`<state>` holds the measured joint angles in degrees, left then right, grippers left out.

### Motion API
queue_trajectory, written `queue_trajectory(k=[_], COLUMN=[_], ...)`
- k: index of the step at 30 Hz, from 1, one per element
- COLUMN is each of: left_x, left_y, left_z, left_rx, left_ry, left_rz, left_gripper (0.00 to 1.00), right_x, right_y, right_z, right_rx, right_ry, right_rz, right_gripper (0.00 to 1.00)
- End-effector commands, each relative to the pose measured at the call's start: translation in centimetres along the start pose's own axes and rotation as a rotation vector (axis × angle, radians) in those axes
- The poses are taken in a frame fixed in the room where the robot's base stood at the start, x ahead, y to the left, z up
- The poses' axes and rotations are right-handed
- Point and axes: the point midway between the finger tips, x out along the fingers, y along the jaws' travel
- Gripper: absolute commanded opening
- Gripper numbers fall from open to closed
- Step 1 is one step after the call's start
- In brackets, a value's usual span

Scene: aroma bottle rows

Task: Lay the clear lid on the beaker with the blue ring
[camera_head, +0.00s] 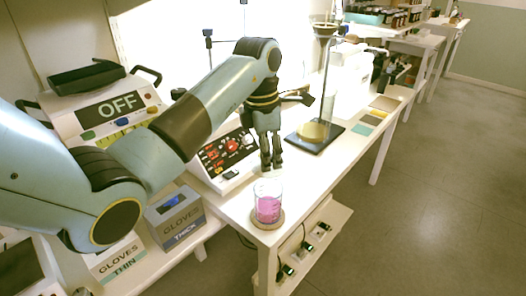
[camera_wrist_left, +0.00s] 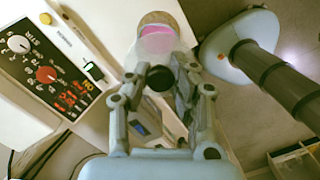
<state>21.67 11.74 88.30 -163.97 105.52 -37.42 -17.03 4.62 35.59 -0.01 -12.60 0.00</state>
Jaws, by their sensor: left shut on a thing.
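A clear beaker with pink liquid (camera_head: 268,208) stands upright on a round cork mat near the front corner of the white table. It also shows beyond my fingers in the wrist view (camera_wrist_left: 157,41). I cannot make out a blue ring on it. My left gripper (camera_head: 271,165) points down, above and behind this beaker, apart from it. In the wrist view its fingertips (camera_wrist_left: 160,76) close on a small dark round knob (camera_wrist_left: 160,79), apparently that of the clear lid. The lid's clear disc cannot be made out. My right gripper is not in view.
A control box with red knobs (camera_head: 228,153) stands left of the gripper. Behind right, a beaker with yellow liquid (camera_head: 313,131) sits on a black stand base (camera_head: 331,137) under a funnel. Glove boxes (camera_head: 176,218) are at lower left. The tabletop right of the pink beaker is clear.

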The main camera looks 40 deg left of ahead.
Motion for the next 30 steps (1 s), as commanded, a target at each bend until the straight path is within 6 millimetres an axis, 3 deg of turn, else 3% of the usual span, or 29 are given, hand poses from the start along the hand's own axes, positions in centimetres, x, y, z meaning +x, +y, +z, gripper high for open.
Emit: queue_trajectory(k=[6, 14, 30], left_x=[-0.2, 0.8, 6.0], left_y=[0.1, 0.1, 0.1], left_z=[0.0, -0.1, -0.7], left_rx=[-0.003, -0.004, -0.004], left_ry=[0.006, 0.005, 0.006], left_rz=[-0.010, -0.009, -0.010], left_gripper=[0.00, 0.00, 0.00], right_x=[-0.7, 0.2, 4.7], right_y=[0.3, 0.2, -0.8], right_z=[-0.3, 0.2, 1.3], right_rx=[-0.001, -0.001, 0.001], right_ry=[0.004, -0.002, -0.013], right_rz=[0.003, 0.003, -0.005], right_gripper=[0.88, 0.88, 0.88])
